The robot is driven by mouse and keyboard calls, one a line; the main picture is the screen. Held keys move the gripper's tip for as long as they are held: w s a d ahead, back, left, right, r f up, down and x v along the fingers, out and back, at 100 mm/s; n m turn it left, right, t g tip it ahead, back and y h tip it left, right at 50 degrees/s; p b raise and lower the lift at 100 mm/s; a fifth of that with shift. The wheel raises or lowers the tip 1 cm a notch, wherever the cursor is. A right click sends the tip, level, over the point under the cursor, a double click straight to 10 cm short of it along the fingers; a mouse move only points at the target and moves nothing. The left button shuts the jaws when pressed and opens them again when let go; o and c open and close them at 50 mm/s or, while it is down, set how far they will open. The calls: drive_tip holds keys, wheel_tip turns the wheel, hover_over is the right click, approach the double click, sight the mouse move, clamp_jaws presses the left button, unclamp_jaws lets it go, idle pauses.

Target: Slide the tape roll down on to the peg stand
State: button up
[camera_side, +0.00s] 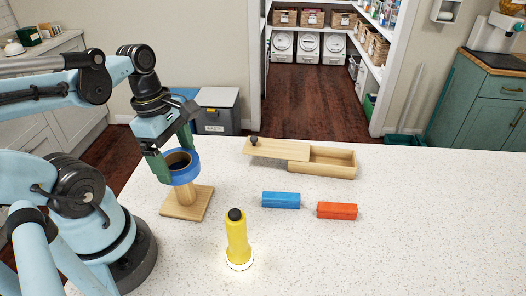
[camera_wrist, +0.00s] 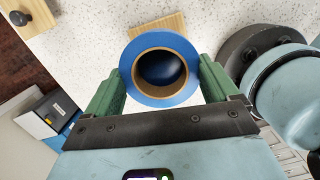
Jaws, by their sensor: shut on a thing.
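The blue tape roll (camera_side: 185,177) has a brown cardboard core and sits between the green fingers of my gripper (camera_side: 176,160). My gripper is shut on its outer sides, one finger on each side in the wrist view, where the roll (camera_wrist: 133,60) faces the camera. The wooden peg stand (camera_side: 175,209) has a square base on the table. Its peg shows directly below the roll, which is raised above the base. The roll hides the peg's top, and I cannot tell whether the peg is inside the core. In the wrist view the stand's base (camera_wrist: 165,24) shows beyond the roll.
A lit yellow flashlight (camera_side: 237,235) stands upright in front of the stand. A wooden box (camera_side: 330,170) with a slid-off lid (camera_side: 277,149) lies behind. The table's right side is clear.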

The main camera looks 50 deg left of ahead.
sight(183, 185)
drive_tip(key=shift+f, duration=4.35)
drive_tip(key=o, duration=0.8)
drive_tip(key=shift+r, duration=0.1)
drive_tip(key=shift+s+a+r, duration=0.15)
drive_tip(key=shift+a+r, duration=0.1)
drive_tip(key=shift+r, duration=1.7)
drive_tip(key=shift+s+a+r, duration=0.2)
drive_tip(key=shift+a+r, duration=0.05)
drive_tip(key=shift+r, duration=1.7)
drive_tip(key=shift+s+a+r, duration=0.15)
drive_tip(key=shift+a+r, duration=0.1)
drive_tip(key=shift+r, duration=1.7)
drive_tip(key=shift+w+f+m, duration=0.15)
drive_tip(key=shift+w+m, duration=0.3)
drive_tip(key=shift+m, duration=0.45)
drive_tip(key=w+d+m+t, duration=0.2)
drive_tip(key=w+m, duration=0.1)
drive_tip(key=m, duration=0.4)
drive_tip(key=w+d+m+t+y, duration=0.1)
drive_tip(key=w+m, duration=0.3)
drive_tip(key=m, duration=0.4)
drive_tip(key=w+d+m+t, duration=0.3)
drive_tip(key=w+m, duration=0.1)
drive_tip(key=m, duration=0.3)
drive_tip(key=shift+m, duration=0.4)
